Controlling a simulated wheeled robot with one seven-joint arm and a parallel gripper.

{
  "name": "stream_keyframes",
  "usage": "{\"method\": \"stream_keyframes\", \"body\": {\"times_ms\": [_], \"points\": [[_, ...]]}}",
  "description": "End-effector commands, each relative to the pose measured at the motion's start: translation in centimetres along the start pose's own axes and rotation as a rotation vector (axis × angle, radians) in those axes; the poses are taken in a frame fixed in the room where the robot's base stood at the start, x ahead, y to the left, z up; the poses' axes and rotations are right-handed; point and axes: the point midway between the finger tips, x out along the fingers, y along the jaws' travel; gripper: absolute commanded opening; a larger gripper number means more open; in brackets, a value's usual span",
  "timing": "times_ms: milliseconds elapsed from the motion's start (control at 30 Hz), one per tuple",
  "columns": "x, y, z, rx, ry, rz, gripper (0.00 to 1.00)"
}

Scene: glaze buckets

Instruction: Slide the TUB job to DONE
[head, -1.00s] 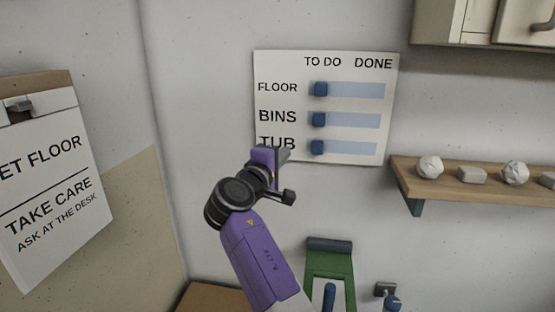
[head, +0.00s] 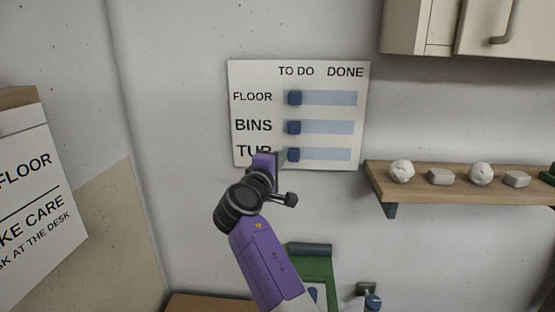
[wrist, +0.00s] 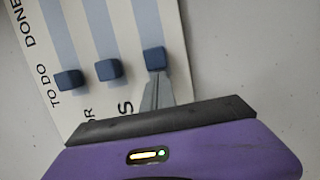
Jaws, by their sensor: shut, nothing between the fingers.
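The white job board (head: 300,112) hangs on the wall, with TO DO and DONE heading its columns. Its TUB slider (head: 293,155) is a dark blue block at the TO DO end of the lowest pale blue track (head: 328,154). It also shows in the wrist view (wrist: 154,58). My gripper (head: 283,158) is shut and empty. Its fingertips (wrist: 158,78) are at the slider's left side, the side away from DONE. I cannot tell whether they touch it. My gripper partly covers the TUB label (head: 250,151).
The FLOOR slider (head: 295,97) and BINS slider (head: 295,127) sit at TO DO above. A wooden shelf (head: 450,190) with pale lumps and blocks juts out to the right, below a cabinet (head: 440,30). A green object (head: 315,262) is below the board.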

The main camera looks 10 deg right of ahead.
Motion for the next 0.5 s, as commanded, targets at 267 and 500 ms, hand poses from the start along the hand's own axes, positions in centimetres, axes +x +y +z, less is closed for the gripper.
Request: {"method": "stream_keyframes", "body": {"times_ms": [267, 500], "points": [[0.8, 0.3, 3.1, -0.001, -0.006, -0.003, 0.0], [2.4, 0.4, 9.6, 0.0, -0.005, -0.001, 0.0]]}}
